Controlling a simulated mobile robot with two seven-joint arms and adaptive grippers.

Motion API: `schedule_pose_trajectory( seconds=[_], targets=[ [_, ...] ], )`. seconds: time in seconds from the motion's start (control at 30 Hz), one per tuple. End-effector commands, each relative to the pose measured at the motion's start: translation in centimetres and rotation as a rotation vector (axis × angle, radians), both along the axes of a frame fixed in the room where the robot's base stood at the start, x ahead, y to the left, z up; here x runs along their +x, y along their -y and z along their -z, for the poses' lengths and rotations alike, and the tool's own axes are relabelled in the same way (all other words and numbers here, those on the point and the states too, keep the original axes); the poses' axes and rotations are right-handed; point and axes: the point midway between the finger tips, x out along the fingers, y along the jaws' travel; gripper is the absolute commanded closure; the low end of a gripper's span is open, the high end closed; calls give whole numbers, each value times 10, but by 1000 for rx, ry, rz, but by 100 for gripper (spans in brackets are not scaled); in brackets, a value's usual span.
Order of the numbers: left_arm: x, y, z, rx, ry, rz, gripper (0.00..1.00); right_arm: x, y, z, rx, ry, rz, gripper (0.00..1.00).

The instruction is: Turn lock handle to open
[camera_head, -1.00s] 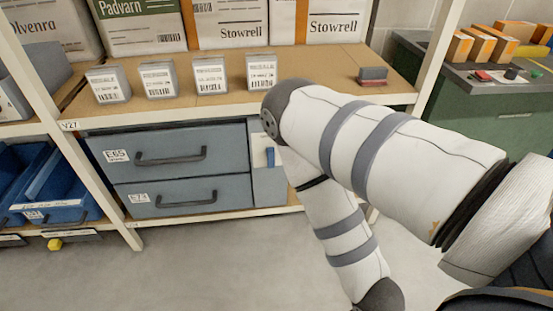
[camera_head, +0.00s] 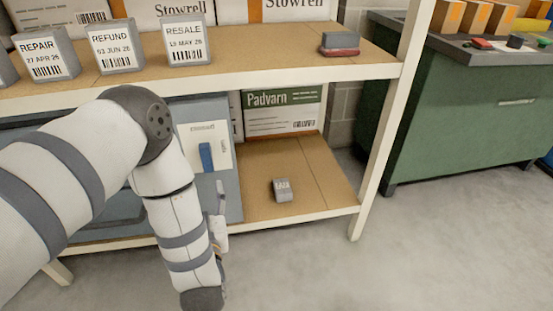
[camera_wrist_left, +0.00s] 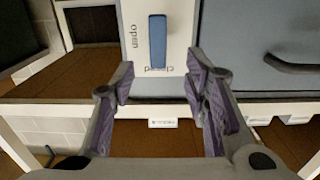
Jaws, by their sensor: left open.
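The blue lock handle (camera_head: 206,157) stands upright on a white plate (camera_head: 222,145) fixed to the grey cabinet front. In the left wrist view the blue handle (camera_wrist_left: 157,41) lies in line with the word "closed"; the word "open" is to its left. My left gripper (camera_wrist_left: 160,85) is open and empty, its two fingers spread apart near the plate's lower edge, with the handle ahead of them. In the head view my left gripper (camera_head: 220,215) shows just below the plate, partly hidden by my arm. My right gripper is out of view.
A shelf (camera_head: 250,75) with grey label blocks and a stamp-like block (camera_head: 339,44) is above. Right of the lock is an open bay with a Padvarn box (camera_head: 283,111) and a small grey block (camera_head: 283,189). A rack post (camera_head: 395,115) and green cabinet (camera_head: 460,120) stand right. Floor is clear.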

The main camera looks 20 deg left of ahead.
Motion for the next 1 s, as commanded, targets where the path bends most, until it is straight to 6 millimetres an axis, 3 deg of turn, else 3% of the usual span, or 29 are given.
schedule_pose_trajectory(
  seconds=[0.17, 0.5, 0.6, 0.73, 1.0],
  targets=[
    [6, -7, 2, 8, 15, -19, 58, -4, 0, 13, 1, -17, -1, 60],
    [47, -31, 10, 2, 19, -16, 58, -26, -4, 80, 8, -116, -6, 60],
    [70, -44, -1, 9, 25, -14, 58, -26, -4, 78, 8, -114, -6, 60],
    [91, -57, -3, 9, 24, -12, 58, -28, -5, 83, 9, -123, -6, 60],
    [106, -65, -5, 9, 23, -9, 58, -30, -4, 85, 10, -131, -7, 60]
  ],
)
